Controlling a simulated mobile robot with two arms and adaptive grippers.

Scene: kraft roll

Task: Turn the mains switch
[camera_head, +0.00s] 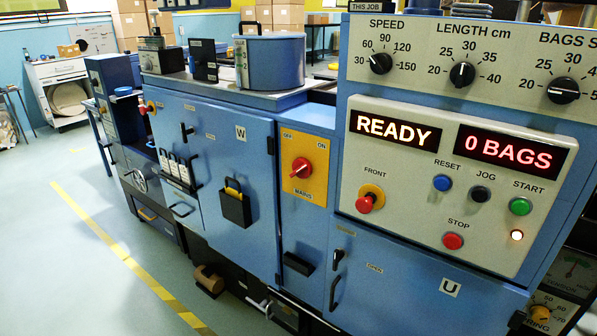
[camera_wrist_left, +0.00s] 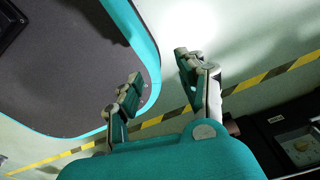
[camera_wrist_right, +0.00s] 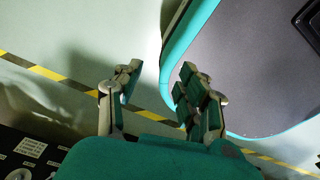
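The mains switch (camera_head: 301,167) is a red rotary knob on a yellow plate (camera_head: 305,191) on the blue machine front in the head view. The plate reads OFF at upper left, ON at upper right and MAINS below. The knob's grip looks slanted; I cannot tell for sure which mark it points to. My left gripper (camera_wrist_left: 160,78) is open and empty in the left wrist view. My right gripper (camera_wrist_right: 158,76) is open and empty in the right wrist view. Both hang over floor, away from the switch. Neither gripper shows in the head view.
Right of the switch, a control panel (camera_head: 400,228) carries lit displays READY and 0 BAGS, several buttons and a red front stop knob (camera_head: 366,203). A dark holder (camera_head: 235,207) sticks out left of it. A door handle (camera_head: 335,292) is below. The floor (camera_head: 60,260) at left is clear.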

